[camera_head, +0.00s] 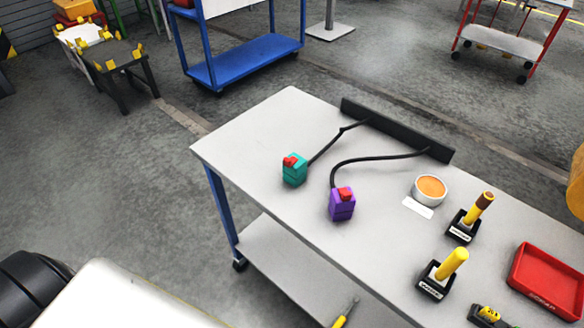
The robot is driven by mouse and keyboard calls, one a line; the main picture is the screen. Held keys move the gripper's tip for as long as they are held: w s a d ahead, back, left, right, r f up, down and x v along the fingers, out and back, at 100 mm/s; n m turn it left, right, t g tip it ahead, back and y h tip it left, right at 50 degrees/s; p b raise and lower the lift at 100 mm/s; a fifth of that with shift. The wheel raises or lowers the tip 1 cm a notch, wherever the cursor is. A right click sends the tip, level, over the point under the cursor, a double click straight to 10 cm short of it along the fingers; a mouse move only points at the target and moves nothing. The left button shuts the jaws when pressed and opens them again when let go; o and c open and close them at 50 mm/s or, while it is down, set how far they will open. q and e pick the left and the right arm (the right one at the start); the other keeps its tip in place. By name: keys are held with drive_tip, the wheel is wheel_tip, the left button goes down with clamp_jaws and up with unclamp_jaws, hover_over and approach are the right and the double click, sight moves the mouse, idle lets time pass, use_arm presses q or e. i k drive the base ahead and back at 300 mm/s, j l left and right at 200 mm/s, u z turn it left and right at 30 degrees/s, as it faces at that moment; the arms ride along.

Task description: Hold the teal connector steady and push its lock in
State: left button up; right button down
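The teal connector (295,173) stands on the light grey table top (258,125), left of the middle. A red lock piece (290,161) shows at its top left; how deep it sits is too small to tell. A black cable runs from the connector up to a dark bar at the table's back edge. Neither gripper can be made out in this view, and nothing touches the teal connector.
A purple connector (342,205) with a red piece stands close by on the right. A dark bar (395,128), round orange-topped tin (430,189), two yellow-handled tools in black holders (436,282) and a red tray (547,281) occupy the right side. The table's left end is clear.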

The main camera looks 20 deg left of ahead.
sight(288, 163)
drive_tip(key=j+z, duration=0.3)
drive_tip(key=j, duration=0.75)
drive_tip(key=j+z, duration=0.3)
drive_tip(key=j, duration=1.45)
drive_tip(key=k, duration=0.05)
